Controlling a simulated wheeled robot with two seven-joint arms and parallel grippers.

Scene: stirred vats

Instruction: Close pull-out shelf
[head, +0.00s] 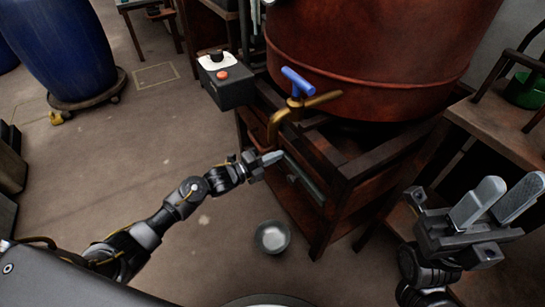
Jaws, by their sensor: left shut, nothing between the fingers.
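A dark reddish wooden stand (345,205) holds up a large rust-red vat (380,45). A grey bar (304,178) runs along the stand's front, below the brass tap; it looks like the front edge or handle of the pull-out shelf. How far the shelf is out is hard to tell. My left gripper (274,157) is shut and empty, with its tips at or very near the upper left end of this bar. I cannot tell whether they touch. My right gripper (505,197) is open and empty, at the right, away from the shelf.
A brass tap with a blue handle (298,82) juts out above the shelf. A grey control box with a red button (228,83) hangs left of it. A metal bowl (272,237) is on the floor. A blue barrel (62,45) stands far left; floor between is clear.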

